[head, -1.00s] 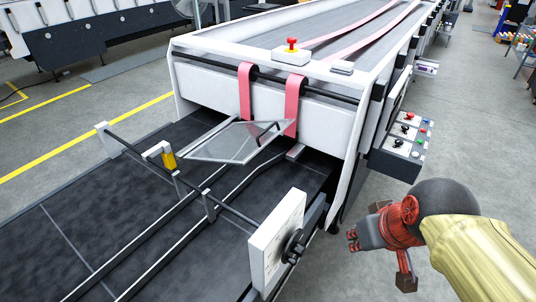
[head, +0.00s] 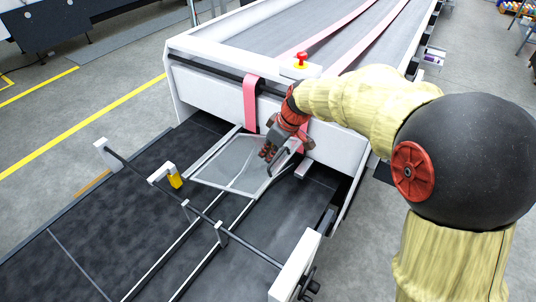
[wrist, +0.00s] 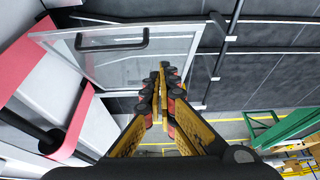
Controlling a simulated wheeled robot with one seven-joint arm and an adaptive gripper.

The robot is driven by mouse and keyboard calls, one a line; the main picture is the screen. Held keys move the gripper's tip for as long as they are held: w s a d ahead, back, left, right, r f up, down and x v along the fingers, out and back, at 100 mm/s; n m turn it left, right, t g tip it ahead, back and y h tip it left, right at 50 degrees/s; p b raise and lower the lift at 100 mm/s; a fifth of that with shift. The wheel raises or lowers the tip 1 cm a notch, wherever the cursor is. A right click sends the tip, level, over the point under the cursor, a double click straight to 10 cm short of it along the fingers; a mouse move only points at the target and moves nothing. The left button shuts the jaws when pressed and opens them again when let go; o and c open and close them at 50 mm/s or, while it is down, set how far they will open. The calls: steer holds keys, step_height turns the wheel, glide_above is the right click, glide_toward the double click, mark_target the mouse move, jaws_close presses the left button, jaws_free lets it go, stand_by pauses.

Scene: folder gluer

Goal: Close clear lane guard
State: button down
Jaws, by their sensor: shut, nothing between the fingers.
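The clear lane guard (head: 226,163) is a see-through panel in a thin metal frame at the machine's mouth, over the dark belt lanes. It also shows in the wrist view (wrist: 130,68), with a black bar handle (wrist: 112,40) on it. The guard appears tilted; its exact angle is hard to tell. My gripper (head: 267,153) is at the guard's right side, near the handle, partly covering that side in the head view. In the wrist view my gripper (wrist: 161,72) has its fingers together and empty, beside the panel's edge. I cannot tell whether it touches the frame.
A crossbar (head: 200,212) spans the belt, with a yellow-marked bracket (head: 174,180) and a white end plate (head: 297,268). Pink belts (head: 250,100) wrap the machine's front. A red button (head: 301,60) stands on top. Open floor lies to the left.

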glide_above(260, 179)
steer(key=f, duration=0.4)
steer(key=f+p, duration=0.1)
steer(key=f, duration=0.1)
steer(key=shift+s+d+f, duration=0.15)
steer(key=shift+s+d, duration=0.05)
steer(key=shift+s, duration=0.15)
steer(key=f, duration=0.3)
steer(key=shift+s+d+f, duration=0.15)
steer(key=shift+s+d, duration=0.1)
steer(key=shift+d, duration=0.1)
steer(key=shift+s+d+f, duration=0.1)
steer(key=shift+d+f, duration=0.1)
steer(key=shift+f, duration=0.35)
